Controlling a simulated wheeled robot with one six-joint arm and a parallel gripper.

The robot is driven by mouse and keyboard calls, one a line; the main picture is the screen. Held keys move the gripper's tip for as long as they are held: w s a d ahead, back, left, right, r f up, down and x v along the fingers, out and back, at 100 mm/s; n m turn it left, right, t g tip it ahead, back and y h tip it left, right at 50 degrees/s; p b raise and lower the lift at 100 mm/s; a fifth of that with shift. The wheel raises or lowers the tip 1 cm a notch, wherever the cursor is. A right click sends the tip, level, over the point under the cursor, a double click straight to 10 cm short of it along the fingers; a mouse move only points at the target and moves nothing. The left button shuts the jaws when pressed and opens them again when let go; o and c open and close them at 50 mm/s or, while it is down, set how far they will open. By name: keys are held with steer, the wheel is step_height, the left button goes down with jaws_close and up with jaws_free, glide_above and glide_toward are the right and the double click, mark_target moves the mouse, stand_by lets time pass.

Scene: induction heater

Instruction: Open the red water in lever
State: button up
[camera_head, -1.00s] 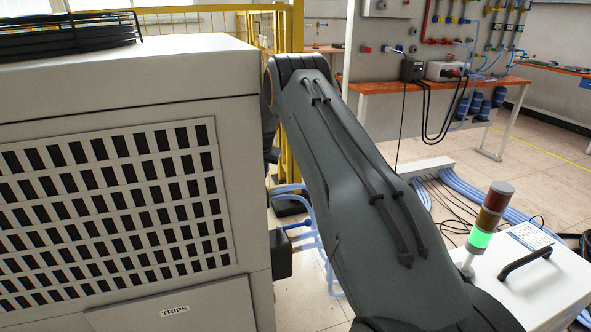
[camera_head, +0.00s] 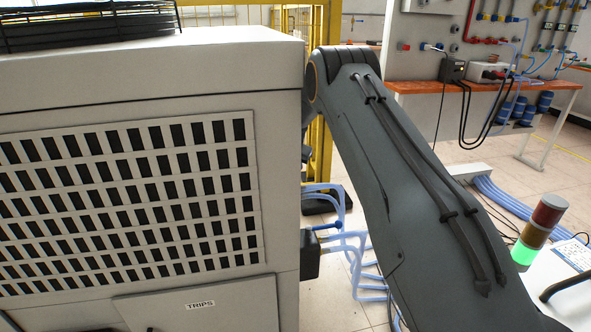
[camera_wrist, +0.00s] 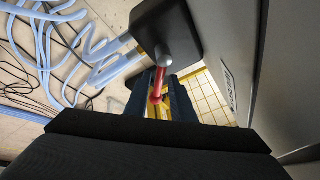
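The red water in lever (camera_wrist: 157,88) shows in the wrist view, running down from a grey round knob on a black block (camera_wrist: 165,28). My gripper (camera_wrist: 160,98) has its dark fingers on either side of the lever's lower end, with a gap between them where yellow shows. The fingers look open around the lever; contact is not clear. In the head view, the black block (camera_head: 310,255) sticks out from the side of the grey cabinet (camera_head: 150,290). The red lever and my gripper are hidden there behind my arm and the cabinet.
A blue lever (camera_head: 327,226) and light blue hoses (camera_head: 345,245) sit beside the block. A signal tower with a green light (camera_head: 525,252) stands at the right. An orange-topped bench (camera_head: 480,86) and yellow fence (camera_head: 318,140) are behind. The cabinet wall is close to my gripper.

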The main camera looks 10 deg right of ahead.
steer(key=shift+o, duration=0.5)
steer(key=shift+d+r, duration=0.1)
steer(key=shift+w+r, duration=0.1)
steer(key=shift+r, duration=0.15)
step_height(320, 180, up, 9)
steer(key=shift+r, duration=0.2)
